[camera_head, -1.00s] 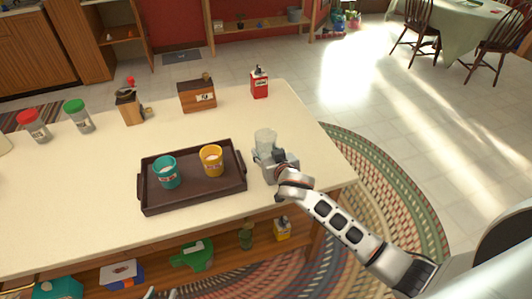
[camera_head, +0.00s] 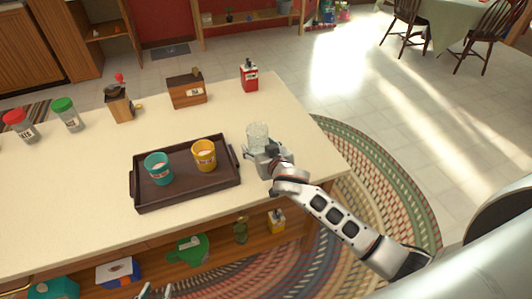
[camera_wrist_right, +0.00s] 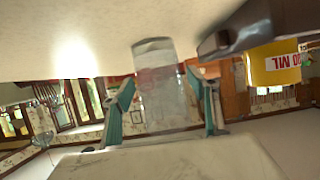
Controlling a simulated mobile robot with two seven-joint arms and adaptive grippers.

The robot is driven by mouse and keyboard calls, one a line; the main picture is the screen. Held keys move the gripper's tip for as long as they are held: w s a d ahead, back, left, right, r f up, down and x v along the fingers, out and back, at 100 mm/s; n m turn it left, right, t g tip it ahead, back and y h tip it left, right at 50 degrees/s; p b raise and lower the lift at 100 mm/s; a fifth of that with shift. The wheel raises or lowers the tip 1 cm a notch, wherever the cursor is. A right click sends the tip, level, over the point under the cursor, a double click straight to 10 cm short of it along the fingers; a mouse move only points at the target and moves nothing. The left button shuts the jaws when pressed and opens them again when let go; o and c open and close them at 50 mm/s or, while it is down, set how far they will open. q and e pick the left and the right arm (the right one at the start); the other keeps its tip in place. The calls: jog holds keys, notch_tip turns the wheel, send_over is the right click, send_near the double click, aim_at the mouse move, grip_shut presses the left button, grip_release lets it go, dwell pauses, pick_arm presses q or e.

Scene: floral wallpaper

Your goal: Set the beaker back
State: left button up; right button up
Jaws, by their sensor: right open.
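A clear glass beaker (camera_head: 257,132) stands on the cream countertop, just right of the dark brown tray (camera_head: 185,200). My right gripper (camera_head: 262,153) is at the beaker's near side, low over the counter. In the right wrist view, the beaker (camera_wrist_right: 155,58) shows between the two green-padded fingers (camera_wrist_right: 163,105), which are spread apart on either side of it. I cannot tell whether a finger touches it. Only the tips of my left gripper (camera_head: 155,291) show at the bottom edge of the head view, far from the beaker.
The tray holds a teal cup (camera_head: 158,170) and a yellow cup (camera_head: 204,157). Behind stand a red tin (camera_head: 249,78), a wooden box (camera_head: 187,92), a grinder (camera_head: 119,103) and two shakers (camera_head: 66,115). The counter right of the beaker is clear to its edge.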

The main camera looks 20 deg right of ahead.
jog(key=v, duration=1)
jog(key=shift+s+p, duration=0.35)
jog(key=shift+p, duration=0.1)
jog(key=shift+r, duration=0.15)
jog(key=s+d+f+n+g+h, duration=0.2)
jog(key=s+d+n+g+h, duration=0.1)
jog(key=s+d, duration=0.65)
jog(key=s+d+f+n+g+h, duration=0.3)
jog(key=s+d, duration=0.4)
jog(key=s, duration=0.6)
jog(key=w+a+f+m+t+y, duration=0.1)
jog(key=a+f+t+y, duration=0.2)
jog(key=a+f+y, duration=0.5)
jog(key=a+f, duration=0.4)
jog(key=a, duration=0.4)
jog(key=shift+w+f+m, duration=0.15)
jog(key=shift+w+m, duration=0.25)
jog(key=shift+a, duration=0.1)
